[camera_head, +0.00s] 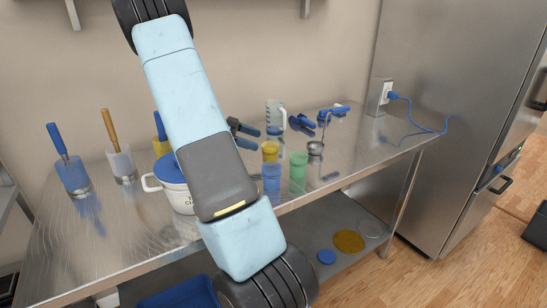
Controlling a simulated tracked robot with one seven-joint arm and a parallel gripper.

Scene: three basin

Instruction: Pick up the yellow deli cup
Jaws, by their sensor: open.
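The yellow deli cup (270,151) stands on the steel table, behind a blue cup (271,180) that hides its lower part. A green cup (297,172) stands to the right of the blue one. My gripper (257,141) shows beyond my arm as dark fingers with blue tips, just left of the yellow cup. Its fingers are apart and nothing shows between them. I cannot tell whether a finger touches the cup. My arm hides the rest of the gripper.
A measuring jug (276,115) stands behind the cups, and a small metal pot (315,148) to their right. A white pot with a blue lid (171,168) is partly hidden by my arm. Coloured lids (349,241) lie on the lower shelf. The table's right end (385,138) is mostly clear.

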